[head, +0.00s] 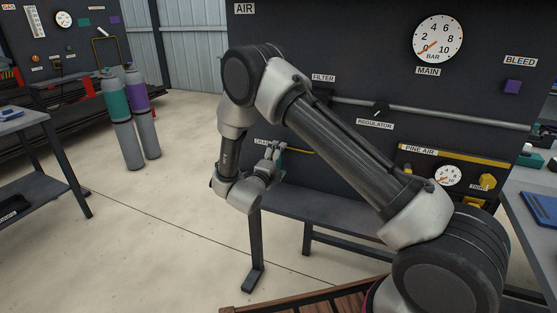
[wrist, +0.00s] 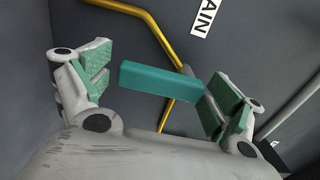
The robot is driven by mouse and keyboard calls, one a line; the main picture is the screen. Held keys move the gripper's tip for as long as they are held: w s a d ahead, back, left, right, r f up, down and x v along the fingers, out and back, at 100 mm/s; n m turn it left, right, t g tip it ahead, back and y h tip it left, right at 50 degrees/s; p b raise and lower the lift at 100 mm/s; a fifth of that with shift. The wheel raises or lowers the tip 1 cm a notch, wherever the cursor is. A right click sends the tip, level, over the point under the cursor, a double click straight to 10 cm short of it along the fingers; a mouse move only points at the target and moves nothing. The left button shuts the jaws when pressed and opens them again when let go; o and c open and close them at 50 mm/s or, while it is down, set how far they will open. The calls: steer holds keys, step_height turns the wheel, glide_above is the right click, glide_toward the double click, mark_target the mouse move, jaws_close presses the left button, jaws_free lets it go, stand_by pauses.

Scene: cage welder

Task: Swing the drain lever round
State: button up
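The drain lever is a teal bar (wrist: 158,80) in the wrist view, set in front of the dark panel. My gripper (wrist: 157,86) is open, with green pads on both fingers, and the lever lies across the gap between them. The lever's right end is close to the right finger; I cannot tell if it touches. A clear gap shows at the left finger. In the head view my gripper (head: 273,152) is at the panel beside the partly hidden drain sign (head: 261,141); the lever is not clear there.
A yellow pipe (wrist: 147,24) runs behind the lever, and a sign reading "AIN" (wrist: 204,17) is above. A low grey bench (head: 325,208) stands under the panel (head: 345,60). Gas cylinders (head: 128,115) stand at left. The floor (head: 165,225) left of my arm is clear.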

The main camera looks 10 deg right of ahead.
steer(key=v, duration=1.2)
steer(key=w+d+r+n+g+y, duration=0.1)
steer(key=w+r+n+y, duration=0.25)
steer(key=r, duration=0.25)
steer(key=w+d+r+n+y, duration=0.1)
steer(key=w+r+n+y, duration=0.2)
steer(key=w+r+y, duration=0.3)
steer(key=s+d+r+n+g+y, duration=0.25)
steer(key=s+r+n, duration=0.4)
steer(key=r, duration=0.35)
steer(key=s+d+r+n+g, duration=0.1)
steer(key=s+d+n, duration=0.3)
steer(key=s, duration=0.7)
steer(key=s+d+r+n+g+h, duration=0.1)
steer(key=s+d+n+g, duration=0.2)
steer(key=s+d, duration=0.6)
steer(key=s+d+r+n+g, duration=0.1)
steer(key=s+d+n+g, duration=0.2)
steer(key=s, duration=1.1)
steer(key=d+n, duration=0.2)
steer(key=d, duration=0.1)
steer(key=shift+s+d, duration=0.4)
